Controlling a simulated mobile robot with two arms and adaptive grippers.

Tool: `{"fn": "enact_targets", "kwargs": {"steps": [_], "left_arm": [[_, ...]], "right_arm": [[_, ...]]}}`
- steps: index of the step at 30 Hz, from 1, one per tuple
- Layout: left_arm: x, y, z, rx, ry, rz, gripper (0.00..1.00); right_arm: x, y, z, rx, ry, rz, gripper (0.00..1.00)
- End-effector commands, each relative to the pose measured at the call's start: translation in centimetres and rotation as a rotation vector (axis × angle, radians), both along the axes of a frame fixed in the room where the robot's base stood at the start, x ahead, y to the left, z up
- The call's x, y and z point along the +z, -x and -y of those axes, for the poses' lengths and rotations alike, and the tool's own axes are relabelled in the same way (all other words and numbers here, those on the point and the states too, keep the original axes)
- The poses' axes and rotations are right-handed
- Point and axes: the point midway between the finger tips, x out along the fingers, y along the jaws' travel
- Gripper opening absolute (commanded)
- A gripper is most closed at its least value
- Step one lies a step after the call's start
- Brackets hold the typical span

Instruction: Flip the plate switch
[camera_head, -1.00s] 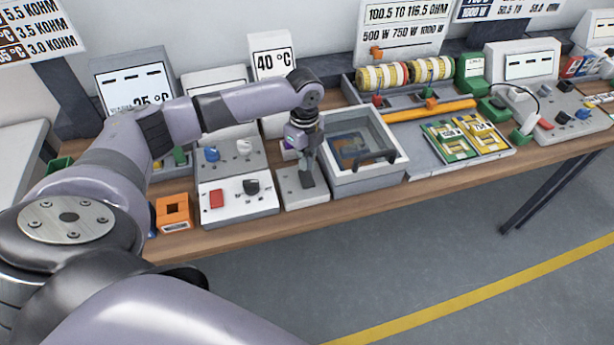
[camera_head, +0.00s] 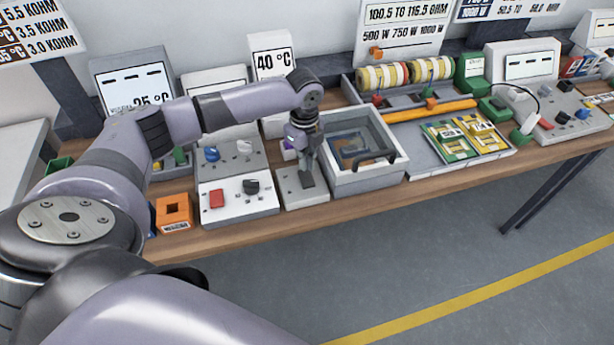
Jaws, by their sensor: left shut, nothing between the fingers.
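My left gripper (camera_head: 307,177) is shut and empty, pointing down over a small grey switch plate (camera_head: 291,192) on the bench. Its fingertips are at or just above the plate's top; I cannot tell whether they touch it. The switch lever itself is hidden or too small to make out behind the fingers. My right gripper is not in view.
Right of the plate stands a grey box with a clear lid and dark handle (camera_head: 379,157). Left is a control box with a red button (camera_head: 217,199) and black knob (camera_head: 251,186). An orange block (camera_head: 174,211) sits further left on the wooden bench (camera_head: 232,236).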

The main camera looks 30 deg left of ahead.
Motion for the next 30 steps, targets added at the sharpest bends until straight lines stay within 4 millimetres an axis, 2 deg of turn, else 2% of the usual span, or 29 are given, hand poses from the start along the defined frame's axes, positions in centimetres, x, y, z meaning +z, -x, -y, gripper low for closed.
{"fn": "enact_targets", "kwargs": {"steps": [30], "left_arm": [[-1.6,0.0,0.0,0.0,0.0,0.0,0.0]], "right_arm": [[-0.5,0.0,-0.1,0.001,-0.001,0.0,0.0]]}}
